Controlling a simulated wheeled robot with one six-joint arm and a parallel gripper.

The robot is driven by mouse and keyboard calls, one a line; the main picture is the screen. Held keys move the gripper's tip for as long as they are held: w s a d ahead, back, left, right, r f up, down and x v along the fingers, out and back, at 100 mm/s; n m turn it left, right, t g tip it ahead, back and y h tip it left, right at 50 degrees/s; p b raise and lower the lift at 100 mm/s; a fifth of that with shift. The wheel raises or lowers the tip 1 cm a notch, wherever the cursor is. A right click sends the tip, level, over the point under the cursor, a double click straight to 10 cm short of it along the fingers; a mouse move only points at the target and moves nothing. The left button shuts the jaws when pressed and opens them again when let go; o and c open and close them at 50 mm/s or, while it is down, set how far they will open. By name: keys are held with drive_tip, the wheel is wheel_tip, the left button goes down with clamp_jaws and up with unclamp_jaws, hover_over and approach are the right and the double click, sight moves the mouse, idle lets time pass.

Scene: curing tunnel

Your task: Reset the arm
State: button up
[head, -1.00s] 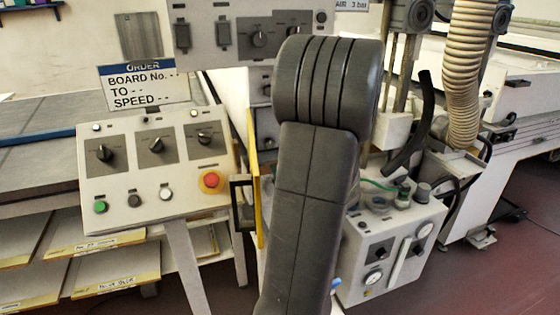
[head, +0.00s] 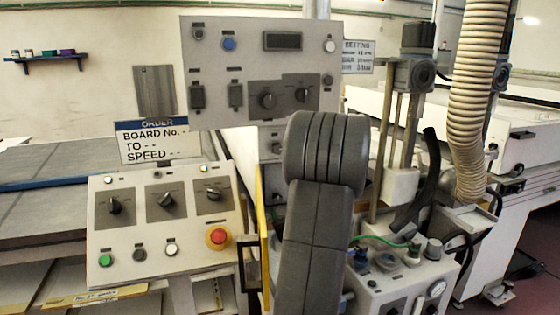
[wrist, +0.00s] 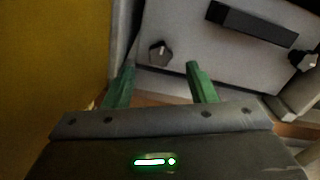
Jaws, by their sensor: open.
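My gripper (wrist: 160,85) shows in the wrist view with its two green fingers apart and nothing between them. Beyond the fingers is a grey panel (wrist: 190,55) with a dark knob, a black bar and another knob at the right. In the head view my dark grey arm stands upright in the middle, and the gripper itself is not seen there. The arm hides part of the machine behind it.
A sloped control box (head: 140,262) with knobs and a red button (head: 218,237) stands left of my arm. An upper control panel (head: 350,55) is behind it. A yellow panel (wrist: 50,80) is close at the gripper's left. A box with gauges (head: 375,295) stands at right.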

sight(278, 200)
drive_tip(key=p+x, duration=0.1)
drive_tip(key=x, duration=0.5)
drive_tip(key=shift+w, duration=0.15)
drive_tip(key=shift+p, duration=0.5)
drive_tip(key=shift+s+m, duration=0.2)
drive_tip(key=shift+m, duration=0.1)
drive_tip(key=shift+f+b, duration=0.15)
drive_tip(key=shift+b, duration=0.5)
